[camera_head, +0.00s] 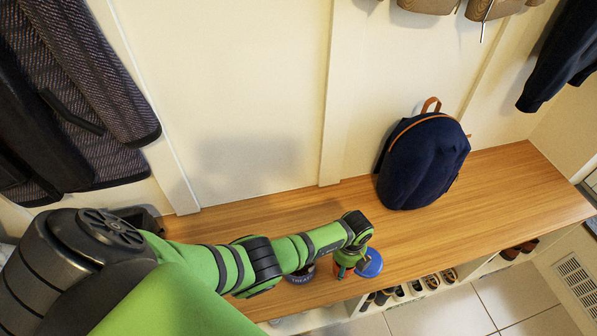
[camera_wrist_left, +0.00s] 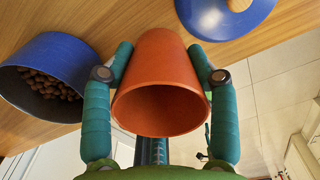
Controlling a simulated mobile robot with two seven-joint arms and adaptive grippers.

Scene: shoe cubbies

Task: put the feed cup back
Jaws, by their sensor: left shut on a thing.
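An orange feed cup (camera_wrist_left: 160,75) is between the two green fingers of my left gripper (camera_wrist_left: 160,75) in the left wrist view, its open mouth facing the camera. It looks empty. In the head view the left gripper (camera_head: 346,268) is shut on the cup over the front part of the bench, and the cup is mostly hidden. A blue tub (camera_wrist_left: 60,58) with brown kibble stands beside the cup.
The wooden bench (camera_head: 500,190) has free room to the right and behind. A dark blue backpack (camera_head: 424,160) stands against the wall. Shoes (camera_head: 430,281) sit in cubbies below the bench's front edge. Coats (camera_head: 75,100) hang at the upper left.

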